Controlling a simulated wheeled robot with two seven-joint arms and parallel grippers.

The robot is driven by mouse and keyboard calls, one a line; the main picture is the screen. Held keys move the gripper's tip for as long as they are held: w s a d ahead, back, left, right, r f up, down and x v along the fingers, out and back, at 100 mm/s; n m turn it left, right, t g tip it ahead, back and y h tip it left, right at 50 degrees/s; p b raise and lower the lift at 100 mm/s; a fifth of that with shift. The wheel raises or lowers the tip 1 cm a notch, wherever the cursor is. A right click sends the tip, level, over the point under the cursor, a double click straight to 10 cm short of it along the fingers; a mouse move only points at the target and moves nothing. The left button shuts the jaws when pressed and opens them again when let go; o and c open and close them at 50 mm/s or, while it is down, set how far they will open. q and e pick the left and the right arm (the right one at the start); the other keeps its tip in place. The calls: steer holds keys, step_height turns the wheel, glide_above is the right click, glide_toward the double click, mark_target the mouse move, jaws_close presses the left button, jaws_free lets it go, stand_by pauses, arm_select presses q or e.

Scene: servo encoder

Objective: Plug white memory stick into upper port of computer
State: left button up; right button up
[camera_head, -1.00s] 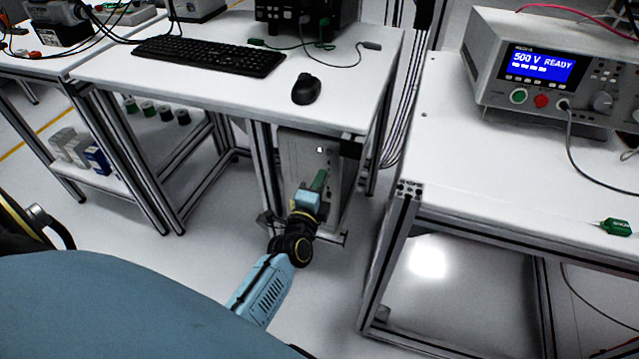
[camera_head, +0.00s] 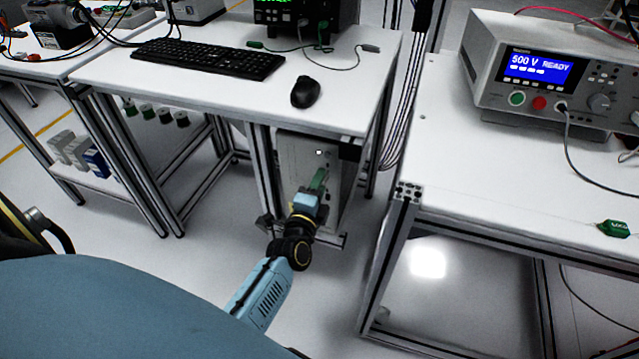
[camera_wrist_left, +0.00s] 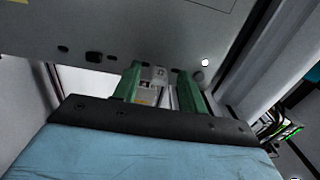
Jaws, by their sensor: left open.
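The computer (camera_head: 297,150) is a grey tower standing under the middle table. Its panel (camera_wrist_left: 125,25) fills the top of the left wrist view, with several small dark ports and a bright round button. My left gripper (camera_head: 320,180) is at the front of the computer, below the button. In the left wrist view its two green fingers (camera_wrist_left: 160,88) are apart and point at the panel. A small whitish piece with markings, possibly the white memory stick (camera_wrist_left: 153,82), shows between the fingers, nearer the left one. I cannot tell whether it sits in a port. My right gripper is out of view.
The table (camera_head: 350,75) above the computer holds a keyboard (camera_head: 208,56) and a mouse (camera_head: 305,91). Its metal legs flank the computer closely. A second bench at right carries a tester (camera_head: 545,75) and a green tagged item (camera_head: 614,229). The floor before the computer is clear.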

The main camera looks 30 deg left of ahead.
arm_select(q)
steer(key=p+v, duration=0.3)
steer(key=v, duration=1)
